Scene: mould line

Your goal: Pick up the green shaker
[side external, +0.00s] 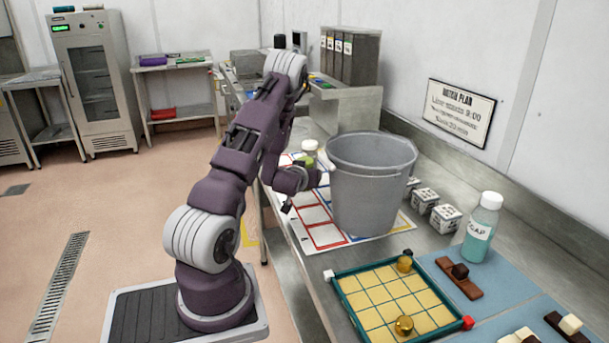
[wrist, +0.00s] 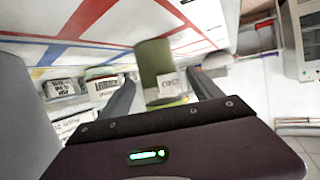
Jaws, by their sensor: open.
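The green shaker (wrist: 155,62) is an olive-green cylinder with a white label. In the wrist view it stands between the two spread fingers of my gripper (wrist: 160,80), with a gap on each side. In the side external view a green body with a white cap (side external: 306,158) shows just behind my wrist, left of the grey bucket, and is partly covered. My gripper (side external: 312,180) is low over the printed mat there, open and empty. Its fingers are hard to make out in that view.
A large grey bucket (side external: 368,185) stands close to the right of my gripper. Small labelled boxes (side external: 424,200) line the wall side. The printed mat (side external: 318,232) has coloured rectangles.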

